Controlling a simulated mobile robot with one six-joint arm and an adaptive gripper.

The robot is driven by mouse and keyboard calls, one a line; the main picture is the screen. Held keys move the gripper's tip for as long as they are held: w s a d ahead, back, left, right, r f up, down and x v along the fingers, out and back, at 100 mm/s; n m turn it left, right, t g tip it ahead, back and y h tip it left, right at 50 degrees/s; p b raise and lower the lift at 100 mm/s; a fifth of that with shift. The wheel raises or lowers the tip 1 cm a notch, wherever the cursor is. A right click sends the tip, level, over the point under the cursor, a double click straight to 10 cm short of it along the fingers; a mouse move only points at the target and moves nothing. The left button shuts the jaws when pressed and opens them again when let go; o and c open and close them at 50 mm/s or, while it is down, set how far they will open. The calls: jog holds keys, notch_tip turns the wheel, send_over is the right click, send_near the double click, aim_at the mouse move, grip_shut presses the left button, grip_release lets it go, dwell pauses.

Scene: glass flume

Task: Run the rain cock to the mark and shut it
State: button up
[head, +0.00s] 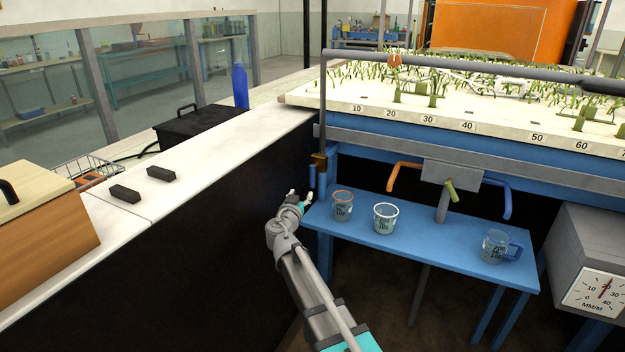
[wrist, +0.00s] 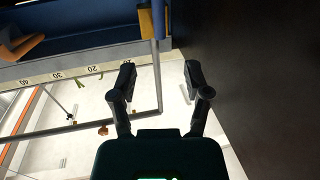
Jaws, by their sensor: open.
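A brass cock body (head: 319,162) with a blue lever (head: 312,176) hanging down sits on the upright grey pipe at the left end of the blue bench. I take it for the rain cock. My gripper (head: 300,197) is open and empty, just below and left of the lever. In the wrist view, where the scene is upside down, the cock (wrist: 147,24) and its blue lever (wrist: 159,18) lie beyond the open fingers (wrist: 158,75), apart from them. An orange-rimmed beaker (head: 342,208) and a white-rimmed beaker (head: 384,219) stand on the blue shelf (head: 420,252). Their fill is unclear.
A blue-handled jug (head: 496,246) stands on the shelf's right. Orange, green and blue pipe ends (head: 448,188) hang above it. A grey dial box (head: 590,262) is at right. The planted tray (head: 350,93) lies above. A dark counter side (head: 190,240) stands close left of my arm.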

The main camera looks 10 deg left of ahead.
aim_at(312, 175)
jog(key=shift+w, duration=0.1)
jog(key=w, duration=0.4)
jog(key=w+d, duration=0.1)
jog(key=w, duration=0.4)
jog(key=w+d, duration=0.1)
jog(key=w, duration=0.3)
jog(key=shift+w+d, duration=0.1)
jog(key=shift+w, duration=0.15)
grip_shut()
dwell(0.4)
